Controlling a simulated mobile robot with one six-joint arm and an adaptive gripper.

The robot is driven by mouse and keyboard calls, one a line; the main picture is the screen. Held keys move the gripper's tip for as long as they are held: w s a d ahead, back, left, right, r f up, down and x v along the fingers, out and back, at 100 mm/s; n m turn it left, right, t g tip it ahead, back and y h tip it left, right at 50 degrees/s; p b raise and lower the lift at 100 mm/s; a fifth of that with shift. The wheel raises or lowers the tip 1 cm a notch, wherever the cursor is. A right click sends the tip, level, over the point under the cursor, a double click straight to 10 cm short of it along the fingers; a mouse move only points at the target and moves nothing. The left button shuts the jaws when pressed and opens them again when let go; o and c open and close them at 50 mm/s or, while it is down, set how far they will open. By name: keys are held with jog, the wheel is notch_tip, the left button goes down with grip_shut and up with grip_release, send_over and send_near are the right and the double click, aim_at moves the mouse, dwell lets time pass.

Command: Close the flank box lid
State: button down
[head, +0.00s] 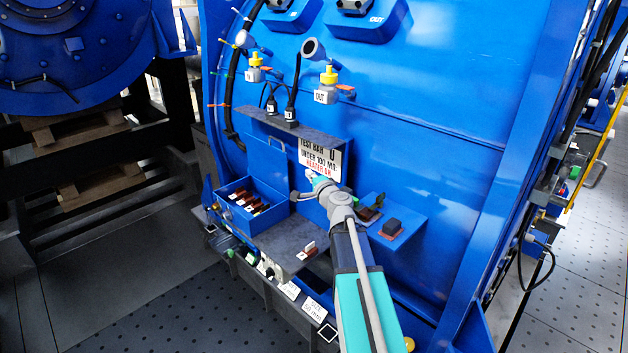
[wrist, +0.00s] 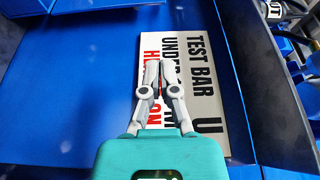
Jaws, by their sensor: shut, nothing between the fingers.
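The flank box (head: 236,212) is a blue open-topped box on the ledge of the blue motor housing, with several brown parts inside. A blue panel (head: 266,163) with a small handle (head: 277,142) stands upright behind it and looks like its lid, raised. My gripper (head: 312,176) is right of the box, in front of a white sign (head: 331,160) reading "TEST BAR" and "UNDER 100". In the wrist view my gripper (wrist: 159,68) has its fingers together and empty over the sign (wrist: 190,75). I cannot tell whether it touches the sign. The box is not clearly identifiable in the wrist view.
A grey shelf (head: 300,131) with black plugs projects above the panel. A blue side shelf (head: 408,232) with a black block is right of my arm. A small red-and-white part (head: 307,249) sits on the grey ledge (head: 283,238). Yellow-capped valves (head: 328,78) are higher up.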

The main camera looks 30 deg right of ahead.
jog(key=w, duration=1.4)
jog(key=shift+d, duration=0.15)
jog(key=shift+s+d, duration=0.15)
